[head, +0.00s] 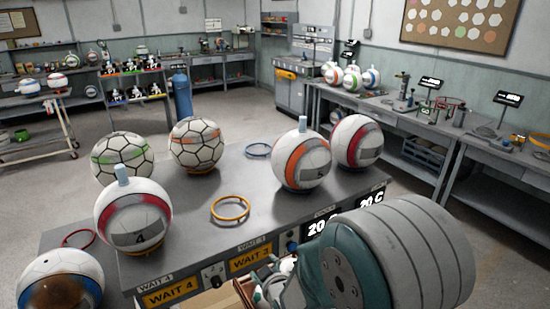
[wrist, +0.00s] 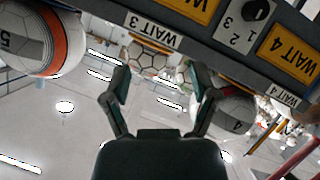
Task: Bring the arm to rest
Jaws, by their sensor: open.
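My gripper (wrist: 160,84) shows in the wrist view, its two dark fingers spread wide with nothing between them. That view is upside down; a hexagon-patterned ball and the edge of the grey bench appear beyond the fingers. In the head view my arm, a teal joint with a thick grey ribbed link, fills the lower right in front of the bench. I cannot clearly make out the fingers there.
The grey bench (head: 262,192) carries several balls, including a red-banded ball (head: 133,220), an orange-banded ball (head: 302,160) and a hexagon-patterned ball (head: 195,145). A yellow ring (head: 230,209) lies between them. WAIT signs line its front. Open floor lies left and right.

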